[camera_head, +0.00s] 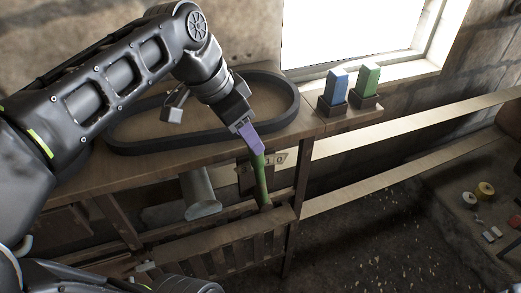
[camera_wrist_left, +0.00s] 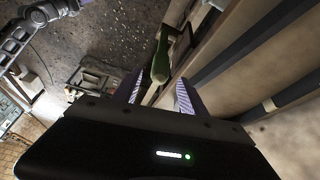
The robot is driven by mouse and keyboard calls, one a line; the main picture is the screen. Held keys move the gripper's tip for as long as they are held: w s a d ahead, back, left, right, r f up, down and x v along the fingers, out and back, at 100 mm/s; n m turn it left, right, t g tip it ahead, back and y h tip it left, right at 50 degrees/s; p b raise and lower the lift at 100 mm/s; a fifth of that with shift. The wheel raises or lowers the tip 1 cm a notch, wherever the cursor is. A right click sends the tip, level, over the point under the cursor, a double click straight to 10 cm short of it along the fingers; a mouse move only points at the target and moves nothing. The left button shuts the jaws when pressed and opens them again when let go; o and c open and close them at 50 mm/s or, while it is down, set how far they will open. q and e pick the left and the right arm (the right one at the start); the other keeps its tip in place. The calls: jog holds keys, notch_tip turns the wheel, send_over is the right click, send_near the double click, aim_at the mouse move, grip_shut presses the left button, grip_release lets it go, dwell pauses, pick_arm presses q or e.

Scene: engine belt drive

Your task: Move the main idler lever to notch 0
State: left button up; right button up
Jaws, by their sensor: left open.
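The main idler lever (camera_head: 262,182) is a green handle that hangs below the front edge of the workbench, beside a small pale plate (camera_head: 276,159) marked 1 and 0. My left gripper (camera_head: 247,131) points down at the lever's upper end, with its purple fingers over that part. In the left wrist view the lever (camera_wrist_left: 161,62) shows between the spread fingers of the left gripper (camera_wrist_left: 158,93). The gripper is open; I cannot tell whether a finger touches the lever. The lever's pivot is hidden. In the left wrist view an arm of mine shows at the upper left, its gripper unclear.
A black belt (camera_head: 135,146) lies in a loop on the workbench (camera_head: 210,150). A blue block (camera_head: 336,86) and a green block (camera_head: 367,79) stand in dark holders by the window. A grey cylinder (camera_head: 199,193) sits below the bench, left of the lever. Pale rails run to the right.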

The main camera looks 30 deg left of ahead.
pick_arm(q)
jog(key=x, duration=0.8)
jog(key=shift+p, duration=0.35)
jog(key=shift+c, duration=0.5)
grip_shut()
jog(key=shift+r, duration=0.1)
dwell(0.4)
